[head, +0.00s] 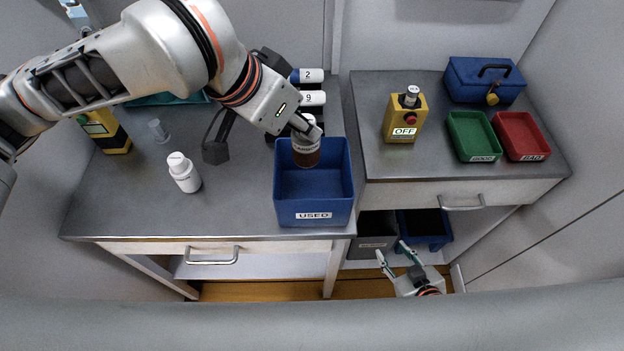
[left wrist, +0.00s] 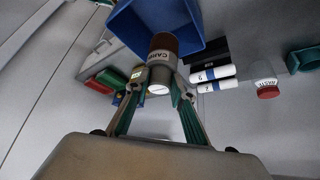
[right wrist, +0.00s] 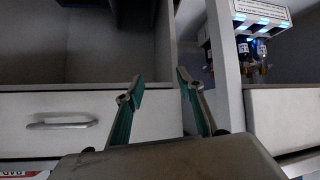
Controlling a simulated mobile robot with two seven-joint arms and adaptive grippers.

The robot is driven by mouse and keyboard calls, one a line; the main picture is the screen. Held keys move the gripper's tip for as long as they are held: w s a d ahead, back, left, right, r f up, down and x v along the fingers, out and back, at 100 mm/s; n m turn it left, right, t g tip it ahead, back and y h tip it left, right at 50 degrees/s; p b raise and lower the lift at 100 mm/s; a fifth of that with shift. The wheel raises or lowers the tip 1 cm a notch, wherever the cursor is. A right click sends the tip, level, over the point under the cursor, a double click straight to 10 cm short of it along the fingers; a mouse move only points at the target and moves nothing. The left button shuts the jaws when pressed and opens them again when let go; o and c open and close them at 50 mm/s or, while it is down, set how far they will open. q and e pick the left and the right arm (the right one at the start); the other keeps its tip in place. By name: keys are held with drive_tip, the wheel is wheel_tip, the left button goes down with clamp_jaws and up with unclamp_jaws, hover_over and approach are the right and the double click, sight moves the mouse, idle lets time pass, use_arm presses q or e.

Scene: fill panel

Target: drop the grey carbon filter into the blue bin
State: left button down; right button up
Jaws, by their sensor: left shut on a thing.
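The carbon filter (head: 306,157) is a short cylinder with a brown body and a light grey label band. My left gripper (head: 308,134) is shut on it and holds it upright over the blue bin (head: 295,198), which bears a "USED" label. The left wrist view shows the filter (left wrist: 164,46) between the fingers, with the blue bin (left wrist: 126,24) behind it. Whether the filter's lower end is below the bin's rim is hard to tell. My right gripper (head: 392,251) is open and empty, low in front of the benches; its fingers (right wrist: 159,86) are apart in the right wrist view.
A white bottle (head: 184,173) stands left of the bin. White cartridges (head: 311,98) numbered 2 and 9 lie behind it. The right bench holds a yellow "OFF" box (head: 405,119), a green tray (head: 472,136), a red tray (head: 521,136) and a blue toolbox (head: 484,80).

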sight(298, 138)
use_arm(q)
wheel_tip(298, 138, down, 3)
drive_tip(key=shift+f+b, duration=0.15)
drive_tip(key=shift+b, duration=0.15)
drive_tip(key=shift+f+b, duration=0.35)
drive_tip(key=shift+f, duration=0.25)
drive_tip(key=c, duration=1.6)
unclamp_jaws()
drive_tip(key=shift+c, duration=0.2)
use_arm(e)
drive_tip(key=shift+w+a+r, duration=0.2)
drive_tip(key=shift+w+a, duration=0.3)
drive_tip(key=shift+a, duration=0.3)
drive_tip(key=shift+d, duration=0.1)
use_arm(q)
drive_tip(key=v, duration=1.2)
